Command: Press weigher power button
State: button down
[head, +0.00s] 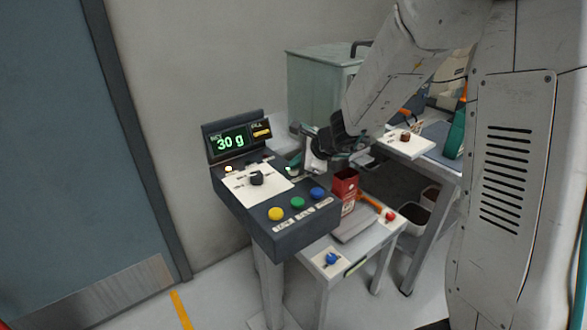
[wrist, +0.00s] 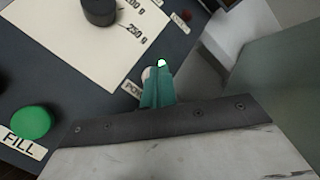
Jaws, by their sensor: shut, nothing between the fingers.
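The weigher console (head: 262,218) is a dark box on a post, with a lit display (head: 230,141) reading 30 g. In the wrist view a pale round button (wrist: 147,73) sits beside a label starting "PO" (wrist: 131,88), taken to be the power button. My gripper (wrist: 158,75) is shut and empty, its teal fingers covering part of that button and label. A bright green spot (wrist: 161,62) shows at the fingertips. I cannot tell whether the fingers touch the button. In the head view my gripper (head: 292,170) is at the console's right edge.
The console has a black knob (head: 257,179) on a white dial plate, and yellow (head: 275,214), green (head: 297,203) and blue (head: 317,193) buttons. A low table (head: 330,285) with a red container (head: 345,183) stands close on the right. A grey-green cabinet (head: 315,88) is behind.

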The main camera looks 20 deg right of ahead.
aim_at(297, 172)
jog(key=shift+r, duration=3.05)
